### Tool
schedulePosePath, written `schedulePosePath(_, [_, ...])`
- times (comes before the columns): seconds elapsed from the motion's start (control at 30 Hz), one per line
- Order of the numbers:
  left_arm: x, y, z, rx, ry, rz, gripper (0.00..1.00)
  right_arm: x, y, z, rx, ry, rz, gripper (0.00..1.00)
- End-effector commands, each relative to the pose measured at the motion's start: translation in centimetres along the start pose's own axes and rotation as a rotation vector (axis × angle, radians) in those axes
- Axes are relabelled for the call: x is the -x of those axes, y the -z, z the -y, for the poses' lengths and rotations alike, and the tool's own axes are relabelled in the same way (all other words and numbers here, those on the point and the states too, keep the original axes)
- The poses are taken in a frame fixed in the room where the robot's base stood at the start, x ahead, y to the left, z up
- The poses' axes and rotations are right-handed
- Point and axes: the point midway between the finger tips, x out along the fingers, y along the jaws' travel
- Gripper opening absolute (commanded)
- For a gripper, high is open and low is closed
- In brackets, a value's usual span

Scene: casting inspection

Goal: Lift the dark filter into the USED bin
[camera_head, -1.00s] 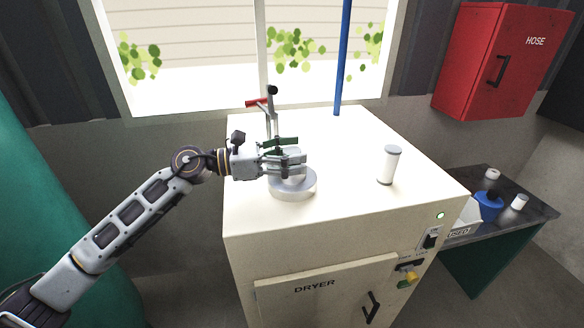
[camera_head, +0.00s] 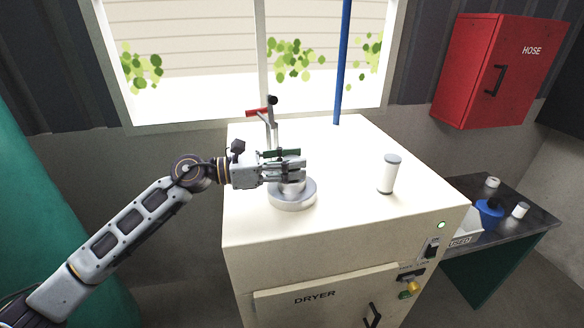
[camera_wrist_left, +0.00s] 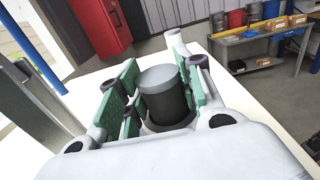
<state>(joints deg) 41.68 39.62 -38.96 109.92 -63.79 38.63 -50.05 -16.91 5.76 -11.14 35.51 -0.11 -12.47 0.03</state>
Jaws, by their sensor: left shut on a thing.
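The dark filter (camera_wrist_left: 166,98) is a dark cylinder with a grey cap in the left wrist view. It stands between the green finger pads of my left gripper (camera_wrist_left: 160,92), which is shut on it. In the head view the left gripper (camera_head: 288,166) is just above the round grey seat (camera_head: 292,200) on the dryer top, and its fingers hide most of the filter. I cannot tell whether the filter still touches the seat. The USED bin (camera_head: 461,240) is a white labelled bin on the bench right of the dryer. My right gripper is not in view.
A white filter (camera_head: 389,176) with grey ends stands on the dryer (camera_head: 345,225), right of the seat. A red-handled clamp (camera_head: 266,112) rises behind the gripper, and a blue pole (camera_head: 342,65) stands behind the dryer. The bench (camera_head: 535,215) also holds a blue container (camera_head: 489,208) and small white items.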

Motion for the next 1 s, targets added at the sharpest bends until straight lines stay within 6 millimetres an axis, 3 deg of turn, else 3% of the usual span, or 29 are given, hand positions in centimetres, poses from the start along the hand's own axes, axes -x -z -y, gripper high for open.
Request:
schedulePosePath(0.37, [0.0,-2.9,0.0,-0.005,0.000,0.000,0.12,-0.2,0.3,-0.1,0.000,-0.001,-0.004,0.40])
schedulePosePath(1.0, [0.0,-12.3,0.0,-0.005,0.000,0.001,0.12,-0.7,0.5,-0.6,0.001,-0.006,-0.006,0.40])
